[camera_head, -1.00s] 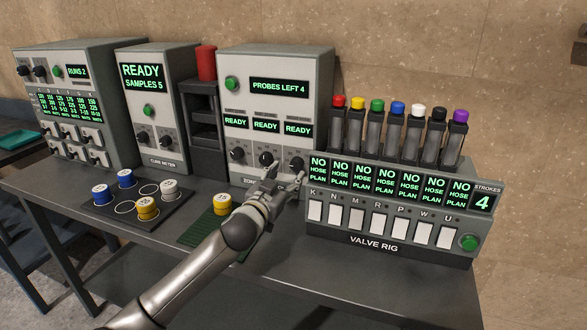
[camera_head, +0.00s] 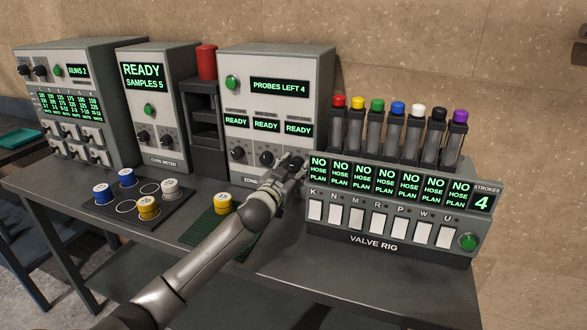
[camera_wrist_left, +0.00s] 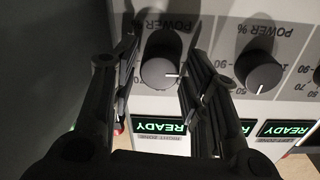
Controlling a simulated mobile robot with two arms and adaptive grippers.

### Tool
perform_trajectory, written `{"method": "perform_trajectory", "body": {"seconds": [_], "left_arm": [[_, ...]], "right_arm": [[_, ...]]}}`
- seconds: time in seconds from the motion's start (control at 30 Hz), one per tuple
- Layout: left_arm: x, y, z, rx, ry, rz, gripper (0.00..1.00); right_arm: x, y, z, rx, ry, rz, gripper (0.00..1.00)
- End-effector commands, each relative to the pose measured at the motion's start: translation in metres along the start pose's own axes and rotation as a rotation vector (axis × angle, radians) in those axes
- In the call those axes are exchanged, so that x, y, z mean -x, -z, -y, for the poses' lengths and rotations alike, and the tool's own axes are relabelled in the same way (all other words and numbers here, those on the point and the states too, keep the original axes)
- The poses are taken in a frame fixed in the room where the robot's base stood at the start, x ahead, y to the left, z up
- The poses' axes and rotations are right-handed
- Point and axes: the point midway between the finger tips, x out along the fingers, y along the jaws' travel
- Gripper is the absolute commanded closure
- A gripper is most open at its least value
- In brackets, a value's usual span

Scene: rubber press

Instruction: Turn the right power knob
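The right power knob sits low on the grey zone unit (camera_head: 275,75), under the rightmost READY display (camera_head: 298,129). In the head view my left gripper (camera_head: 291,160) is at this knob and mostly covers it. In the left wrist view, which is upside down, a dark round power knob (camera_wrist_left: 160,68) with a white pointer line lies between the fingers of my left gripper (camera_wrist_left: 158,50). The fingers are open, one on each side, with a visible gap on both sides. The pointer points toward the picture's right. My right gripper is in neither view.
The middle knob (camera_head: 266,158) and left knob (camera_head: 237,153) stand to the left. The valve rig (camera_head: 375,243) stands close on the right. A yellow-topped puck (camera_head: 223,203) sits on a green mat (camera_head: 197,231) in front. The table's front right (camera_head: 370,285) is clear.

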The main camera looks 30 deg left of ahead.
Motion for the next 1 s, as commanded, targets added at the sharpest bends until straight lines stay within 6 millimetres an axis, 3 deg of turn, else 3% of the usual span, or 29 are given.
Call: {"method": "perform_trajectory", "body": {"seconds": [0.03,0.23,0.57,1.0], "left_arm": [[0.0,0.0,0.0,0.0,0.0,0.0,0.69],[0.0,0.0,0.0,0.0,0.0,0.0,0.93],[0.0,0.001,0.0,-0.055,-0.001,0.004,0.93],[0.0,0.003,0.001,-0.394,-0.005,0.022,0.93]], "right_arm": [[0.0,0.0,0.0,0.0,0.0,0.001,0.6],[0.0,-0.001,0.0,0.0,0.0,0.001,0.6],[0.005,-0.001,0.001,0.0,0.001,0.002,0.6],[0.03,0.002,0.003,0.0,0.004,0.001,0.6]]}}
